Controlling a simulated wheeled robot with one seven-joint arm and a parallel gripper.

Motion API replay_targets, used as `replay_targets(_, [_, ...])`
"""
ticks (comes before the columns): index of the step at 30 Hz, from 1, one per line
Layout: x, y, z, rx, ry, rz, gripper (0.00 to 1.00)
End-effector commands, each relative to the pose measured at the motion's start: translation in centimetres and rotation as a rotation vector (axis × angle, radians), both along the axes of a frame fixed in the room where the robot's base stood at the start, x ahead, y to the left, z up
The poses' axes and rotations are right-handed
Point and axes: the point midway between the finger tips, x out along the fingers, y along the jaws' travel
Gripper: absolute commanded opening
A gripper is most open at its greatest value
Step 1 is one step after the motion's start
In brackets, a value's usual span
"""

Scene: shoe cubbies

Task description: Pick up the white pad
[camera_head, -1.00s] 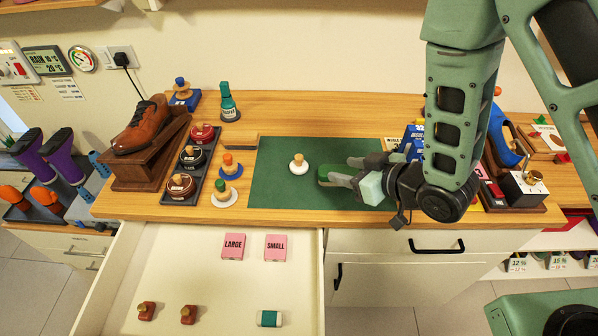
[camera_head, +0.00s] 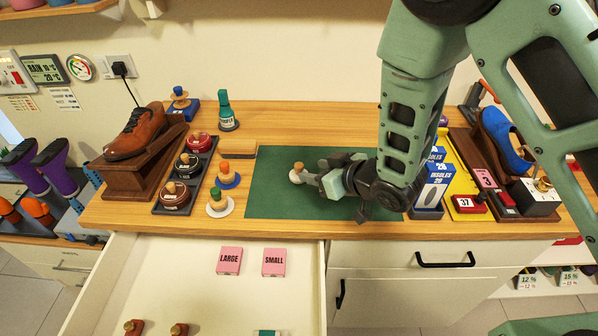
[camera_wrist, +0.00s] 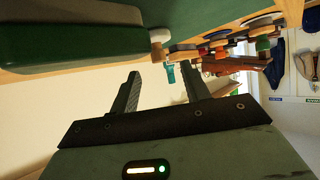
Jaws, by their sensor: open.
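A small white pad (camera_head: 295,177) with a wooden knob stands on the green mat (camera_head: 270,205). My gripper (camera_head: 311,170) is open just to its right, with the fingertips close to it. In the wrist view, the open gripper (camera_wrist: 162,80) is empty, and the white pad (camera_wrist: 160,35) with its knob appears beyond the fingertips, roughly between them. I cannot tell whether they touch. Another white round base (camera_head: 219,209) with a green and orange top stands left of the mat.
A green block (camera_wrist: 70,40) lies on the mat beside my gripper, hidden in the head view. A tray of round tins (camera_head: 186,178) and a blue-based knob (camera_head: 228,180) stand left. Insole boxes (camera_head: 432,188) stand right. The open drawer (camera_head: 190,270) holds pink boxes.

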Motion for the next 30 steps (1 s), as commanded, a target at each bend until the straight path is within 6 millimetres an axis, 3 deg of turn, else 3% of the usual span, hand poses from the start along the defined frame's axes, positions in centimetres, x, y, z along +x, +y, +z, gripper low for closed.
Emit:
replay_targets(15, [3.9,3.2,-1.9,0.0,-0.001,0.001,0.47])
replay_targets(23, [4.0,3.4,-2.1,0.0,0.0,0.0,0.47])
replay_targets(28, [4.0,3.4,-2.1,0.001,-0.001,0.0,0.02])
replay_targets(30, [4.0,3.3,-2.1,0.001,-0.001,0.0,0.0])
